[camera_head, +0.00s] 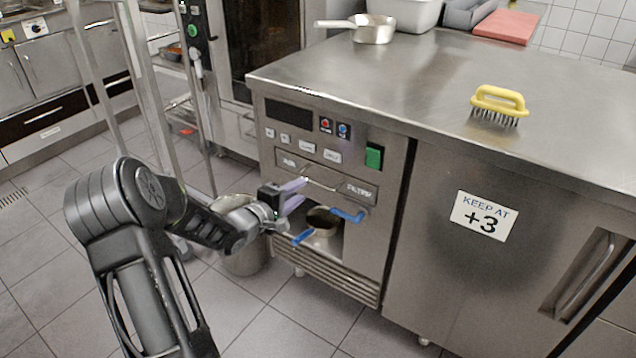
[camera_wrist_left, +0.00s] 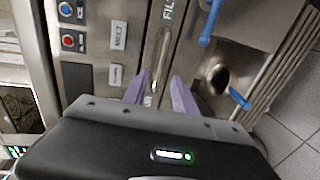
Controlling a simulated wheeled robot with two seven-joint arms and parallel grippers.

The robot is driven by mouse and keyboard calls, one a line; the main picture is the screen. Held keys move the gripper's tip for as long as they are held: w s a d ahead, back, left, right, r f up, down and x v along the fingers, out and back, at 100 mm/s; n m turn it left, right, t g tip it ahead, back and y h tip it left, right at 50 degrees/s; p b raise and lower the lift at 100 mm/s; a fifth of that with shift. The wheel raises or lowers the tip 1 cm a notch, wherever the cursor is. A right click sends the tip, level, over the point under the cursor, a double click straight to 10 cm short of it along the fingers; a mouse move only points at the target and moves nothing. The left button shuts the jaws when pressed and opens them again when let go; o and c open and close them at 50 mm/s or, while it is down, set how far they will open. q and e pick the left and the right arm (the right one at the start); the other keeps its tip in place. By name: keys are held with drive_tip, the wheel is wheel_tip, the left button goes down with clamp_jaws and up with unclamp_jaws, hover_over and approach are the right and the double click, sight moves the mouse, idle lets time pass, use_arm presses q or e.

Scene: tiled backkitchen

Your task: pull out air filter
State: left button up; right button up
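The air filter (camera_head: 345,188) is a flat metal panel with lettering and a bar handle (camera_head: 319,184), set in the front of the steel cabinet below the buttons. Its lettering is partly visible in the wrist view, where the handle (camera_wrist_left: 160,50) runs down toward my fingers. My left gripper (camera_head: 298,193) has purple fingers and is open at the panel's front. In the wrist view, the left gripper (camera_wrist_left: 160,88) has a finger on each side of the handle's line, with gaps visible. Contact cannot be told. My right gripper is not in view.
Below the panel, an open recess holds a metal pipe or cup (camera_head: 322,220) with blue levers (camera_head: 347,215) sticking out close to my gripper. A metal bucket (camera_head: 245,250) stands behind my arm. A yellow brush (camera_head: 499,103) and a pan (camera_head: 372,30) are on the counter (camera_head: 420,85).

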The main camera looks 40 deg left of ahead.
sight(312, 183)
use_arm(q)
drive_tip(key=b+x, duration=0.2)
drive_tip(key=x, duration=0.5)
drive_tip(key=shift+w+f, duration=0.1)
drive_tip(key=shift+w, duration=0.3)
drive_tip(key=shift+c, duration=0.3)
clamp_jaws()
idle(1.0)
